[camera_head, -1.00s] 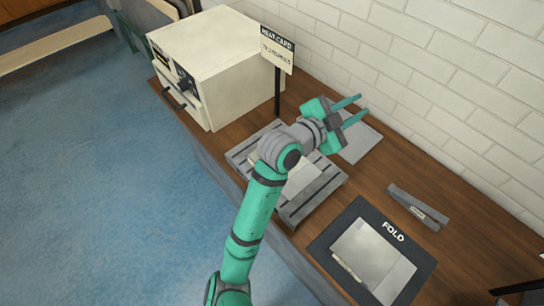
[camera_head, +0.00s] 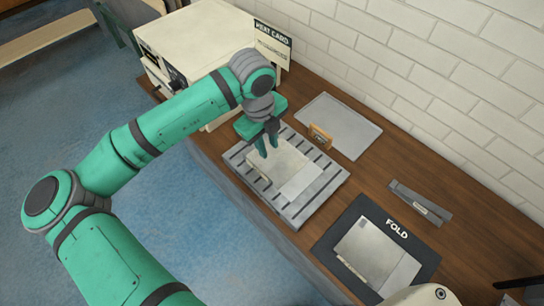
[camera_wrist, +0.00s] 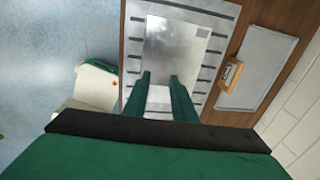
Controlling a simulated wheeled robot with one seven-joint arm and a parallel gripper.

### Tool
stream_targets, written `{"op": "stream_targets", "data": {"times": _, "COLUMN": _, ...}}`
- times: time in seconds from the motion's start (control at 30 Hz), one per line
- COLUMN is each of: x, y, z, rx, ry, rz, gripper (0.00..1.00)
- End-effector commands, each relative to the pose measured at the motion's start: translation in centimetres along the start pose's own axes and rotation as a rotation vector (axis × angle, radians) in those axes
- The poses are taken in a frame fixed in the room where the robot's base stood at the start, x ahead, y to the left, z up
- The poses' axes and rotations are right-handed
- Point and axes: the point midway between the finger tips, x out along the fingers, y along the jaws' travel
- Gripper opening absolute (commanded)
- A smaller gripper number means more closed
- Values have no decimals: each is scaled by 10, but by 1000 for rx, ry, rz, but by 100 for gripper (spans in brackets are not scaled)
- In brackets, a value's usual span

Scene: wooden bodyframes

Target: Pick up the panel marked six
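A flat, pale panel lies on the grey slatted rack (camera_head: 326,184). It shows a cream part (camera_head: 278,157) and a greyer, shinier part (camera_head: 302,180); I cannot tell whether these are one piece or two. In the wrist view the grey panel (camera_wrist: 175,52) has a small mark near its far right corner, too small to read. I cannot make out a six on anything. My gripper (camera_head: 267,147) points down over the cream part, near the rack's far left side. In the wrist view its two fingers (camera_wrist: 160,78) are apart with nothing held between them.
A small wooden block with a label (camera_head: 319,137) stands by the edge of a flat grey tray (camera_head: 345,125), behind the rack. A black mat marked FOLD (camera_head: 333,238) lies to the right. A grey tool (camera_head: 420,204) is near the wall. A cream oven-like box (camera_head: 190,45) stands at left.

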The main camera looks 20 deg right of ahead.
Motion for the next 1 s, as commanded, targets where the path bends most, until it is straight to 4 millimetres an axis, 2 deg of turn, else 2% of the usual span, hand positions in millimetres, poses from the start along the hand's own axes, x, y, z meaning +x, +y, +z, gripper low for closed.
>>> {"op": "stream_targets", "data": {"times": 0.1, "x": -5, "y": 23, "z": 12, "rx": 10, "ry": -24, "rz": 79, "gripper": 24}}
{"op": "stream_targets", "data": {"times": 0.2, "x": -5, "y": 32, "z": 16, "rx": 12, "ry": -30, "rz": 108, "gripper": 24}}
{"op": "stream_targets", "data": {"times": 0.3, "x": 5, "y": 37, "z": 18, "rx": 11, "ry": -30, "rz": 118, "gripper": 24}}
{"op": "stream_targets", "data": {"times": 0.5, "x": 34, "y": 42, "z": 20, "rx": 5, "ry": -29, "rz": 115, "gripper": 24}}
{"op": "stream_targets", "data": {"times": 0.77, "x": 52, "y": 41, "z": 19, "rx": 10, "ry": -30, "rz": 113, "gripper": 24}}
{"op": "stream_targets", "data": {"times": 1.0, "x": 85, "y": 39, "z": 12, "rx": 17, "ry": -29, "rz": 114, "gripper": 24}}
